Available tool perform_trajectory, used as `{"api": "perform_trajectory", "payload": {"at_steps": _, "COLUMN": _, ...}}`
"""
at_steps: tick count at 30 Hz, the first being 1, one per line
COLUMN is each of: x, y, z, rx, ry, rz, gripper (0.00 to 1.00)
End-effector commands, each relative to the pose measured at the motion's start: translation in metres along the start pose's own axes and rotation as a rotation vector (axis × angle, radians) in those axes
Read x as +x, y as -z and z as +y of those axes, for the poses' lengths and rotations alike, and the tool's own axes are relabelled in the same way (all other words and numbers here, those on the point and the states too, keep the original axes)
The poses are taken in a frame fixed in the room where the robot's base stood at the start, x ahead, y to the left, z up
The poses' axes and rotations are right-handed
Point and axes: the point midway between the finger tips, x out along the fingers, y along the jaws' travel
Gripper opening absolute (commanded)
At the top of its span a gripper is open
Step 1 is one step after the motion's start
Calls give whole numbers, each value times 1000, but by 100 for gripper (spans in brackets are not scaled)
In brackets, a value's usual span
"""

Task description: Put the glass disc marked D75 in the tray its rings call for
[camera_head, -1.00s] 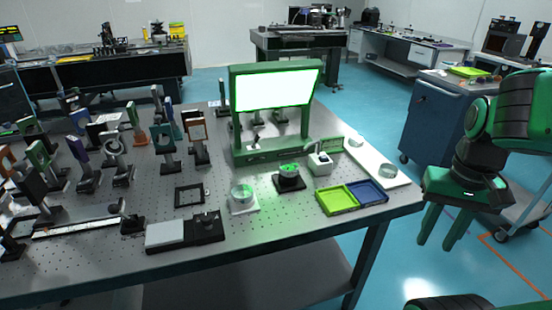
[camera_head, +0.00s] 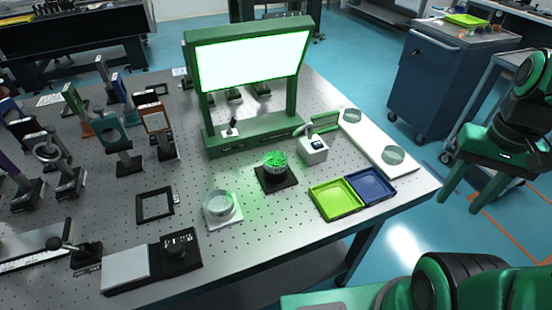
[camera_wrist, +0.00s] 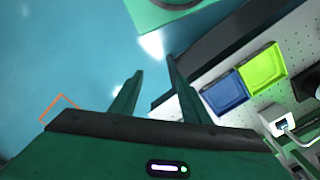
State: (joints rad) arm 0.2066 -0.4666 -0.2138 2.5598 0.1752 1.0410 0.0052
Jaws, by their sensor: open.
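Clear glass discs lie on a white board at the table's right side, a far one (camera_head: 352,115) and a near one (camera_head: 393,155). A round clear piece (camera_head: 222,205) sits on a white square base. I cannot read D75 or any rings on them. A yellow-green tray (camera_head: 336,199) and a blue tray (camera_head: 370,186) stand side by side and look empty; both show in the wrist view, green (camera_wrist: 263,69) and blue (camera_wrist: 225,92). My gripper (camera_head: 462,195) is open and empty, off the table's right edge, fingers pointing down. It also shows in the wrist view (camera_wrist: 153,70).
A green frame with a bright panel (camera_head: 250,62) stands at the back. A green-lit black mount (camera_head: 276,172), a small white device (camera_head: 312,150) and a black-and-white unit (camera_head: 152,262) are on the table. A blue cabinet (camera_head: 445,80) stands beyond the right edge.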

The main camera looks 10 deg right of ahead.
Motion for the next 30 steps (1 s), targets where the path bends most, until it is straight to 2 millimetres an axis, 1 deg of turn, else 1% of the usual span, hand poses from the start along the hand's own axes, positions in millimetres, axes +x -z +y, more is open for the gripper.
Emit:
{"api": "perform_trajectory", "payload": {"at_steps": 1, "x": -5, "y": -7, "z": 3, "rx": -14, "ry": 5, "rz": 10, "gripper": 55}}
{"api": "perform_trajectory", "payload": {"at_steps": 3, "x": -10, "y": -3, "z": -2, "rx": -62, "ry": 4, "rz": 14, "gripper": 68}}
{"api": "perform_trajectory", "payload": {"at_steps": 4, "x": -12, "y": 1, "z": -7, "rx": -95, "ry": 2, "rz": 15, "gripper": 68}}
{"api": "perform_trajectory", "payload": {"at_steps": 5, "x": -15, "y": 6, "z": -13, "rx": -142, "ry": -1, "rz": 15, "gripper": 68}}
{"api": "perform_trajectory", "payload": {"at_steps": 8, "x": -27, "y": 28, "z": -46, "rx": -354, "ry": -12, "rz": 17, "gripper": 68}}
{"api": "perform_trajectory", "payload": {"at_steps": 11, "x": -42, "y": 49, "z": -98, "rx": -637, "ry": -23, "rz": 20, "gripper": 68}}
{"api": "perform_trajectory", "payload": {"at_steps": 12, "x": -48, "y": 54, "z": -123, "rx": -761, "ry": -26, "rz": 21, "gripper": 68}}
{"api": "perform_trajectory", "payload": {"at_steps": 14, "x": -54, "y": 59, "z": -160, "rx": -942, "ry": -31, "rz": 21, "gripper": 68}}
{"api": "perform_trajectory", "payload": {"at_steps": 15, "x": -58, "y": 59, "z": -186, "rx": -1062, "ry": -33, "rz": 20, "gripper": 68}}
{"api": "perform_trajectory", "payload": {"at_steps": 17, "x": -63, "y": 56, "z": -225, "rx": -1242, "ry": -35, "rz": 20, "gripper": 68}}
{"api": "perform_trajectory", "payload": {"at_steps": 18, "x": -66, "y": 52, "z": -251, "rx": -1357, "ry": -35, "rz": 19, "gripper": 68}}
{"api": "perform_trajectory", "payload": {"at_steps": 20, "x": -69, "y": 42, "z": -288, "rx": -1520, "ry": -34, "rz": 19, "gripper": 68}}
{"api": "perform_trajectory", "payload": {"at_steps": 21, "x": -71, "y": 35, "z": -309, "rx": -1618, "ry": -33, "rz": 18, "gripper": 68}}
{"api": "perform_trajectory", "payload": {"at_steps": 24, "x": -73, "y": 14, "z": -354, "rx": -1827, "ry": -29, "rz": 15, "gripper": 68}}
{"api": "perform_trajectory", "payload": {"at_steps": 27, "x": -73, "y": -3, "z": -384, "rx": -1969, "ry": -25, "rz": 13, "gripper": 68}}
{"api": "perform_trajectory", "payload": {"at_steps": 30, "x": -73, "y": -14, "z": -399, "rx": -2048, "ry": -22, "rz": 12, "gripper": 68}}
